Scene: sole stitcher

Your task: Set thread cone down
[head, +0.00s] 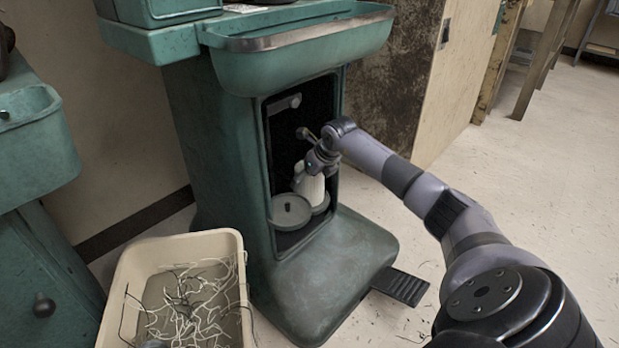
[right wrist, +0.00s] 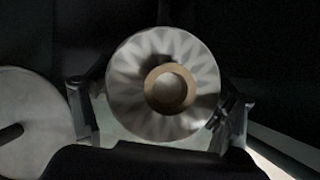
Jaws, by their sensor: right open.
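The white thread cone (head: 310,190) stands upright inside the opening of the green machine's pedestal, on a round grey holder (head: 321,204). My right gripper (head: 311,172) is at the upper part of the cone, inside the opening. In the right wrist view the cone (right wrist: 190,110) is seen from its top, with a brown core in the middle. My right gripper (right wrist: 158,118) is open, with one finger on each side of the cone. Whether either finger touches it I cannot tell. The cone's base is partly hidden.
An empty round plate with a short dark peg (head: 290,212) sits left of the cone; it also shows in the right wrist view (right wrist: 30,125). The opening's frame (head: 267,150) surrounds my gripper. A cream bin (head: 230,245) of thread scraps and a black pedal (head: 401,286) are on the floor.

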